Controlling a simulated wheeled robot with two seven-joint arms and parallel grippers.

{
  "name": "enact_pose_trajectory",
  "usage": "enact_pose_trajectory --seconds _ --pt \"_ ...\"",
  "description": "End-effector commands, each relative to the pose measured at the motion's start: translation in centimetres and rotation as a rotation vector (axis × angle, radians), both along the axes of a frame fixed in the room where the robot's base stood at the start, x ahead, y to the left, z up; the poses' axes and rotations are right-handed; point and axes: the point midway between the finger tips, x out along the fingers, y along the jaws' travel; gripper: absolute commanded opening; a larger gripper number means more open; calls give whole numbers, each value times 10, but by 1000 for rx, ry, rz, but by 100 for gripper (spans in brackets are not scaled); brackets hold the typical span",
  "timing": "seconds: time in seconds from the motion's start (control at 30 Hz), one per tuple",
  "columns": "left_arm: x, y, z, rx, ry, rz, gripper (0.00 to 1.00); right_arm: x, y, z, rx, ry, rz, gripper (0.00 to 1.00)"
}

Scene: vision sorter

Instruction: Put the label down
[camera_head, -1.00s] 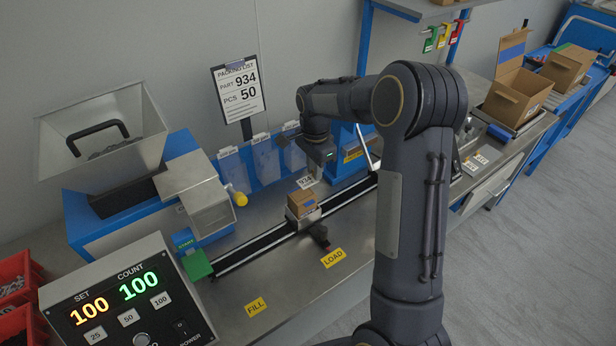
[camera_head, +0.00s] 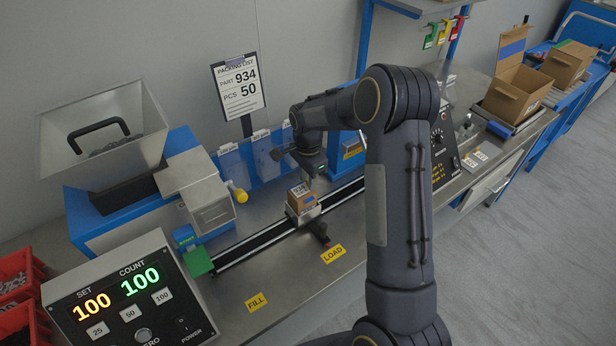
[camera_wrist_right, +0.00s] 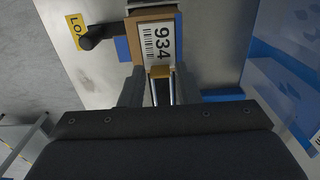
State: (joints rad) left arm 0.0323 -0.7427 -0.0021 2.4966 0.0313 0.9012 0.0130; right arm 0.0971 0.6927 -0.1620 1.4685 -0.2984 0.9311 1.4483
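A white label printed 934 (camera_head: 299,190) lies on top of the small cardboard box (camera_head: 301,205). The box sits on a carriage on the dark rail. In the right wrist view the label (camera_wrist_right: 160,42) lies flat on the box (camera_wrist_right: 153,13), its barcode and number facing the camera. My right gripper (camera_head: 310,174) is just above and behind the box. In the wrist view its two fingers (camera_wrist_right: 159,90) are apart beside the near end of the box, with no label between them. My left gripper is out of view.
A sorter with a hopper (camera_head: 105,135) stands at left, with a control box (camera_head: 130,300) reading 100 and 100 in front. A packing list (camera_head: 238,88) stands behind the rail (camera_head: 250,243). Open cartons (camera_head: 518,95) are at right. The front bench near LOAD (camera_head: 333,254) is clear.

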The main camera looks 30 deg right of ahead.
Motion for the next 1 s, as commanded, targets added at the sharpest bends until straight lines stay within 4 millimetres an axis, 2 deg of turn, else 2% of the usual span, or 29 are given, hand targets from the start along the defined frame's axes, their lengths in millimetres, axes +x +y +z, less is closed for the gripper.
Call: enact_pose_trajectory --seconds 0.07,0.33,0.47,0.57,0.8,1.0 --pt "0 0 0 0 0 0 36 0 0 0 0 0 0 40" --pt "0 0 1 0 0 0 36 0 0 1 0 0 0 40" --pt "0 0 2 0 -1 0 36 1 0 9 -1 -3 0 40" --pt "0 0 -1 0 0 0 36 2 0 25 -2 -6 1 40" --pt "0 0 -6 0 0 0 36 1 0 78 -2 -6 0 40" --pt "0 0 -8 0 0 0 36 1 0 111 -1 -4 0 40"
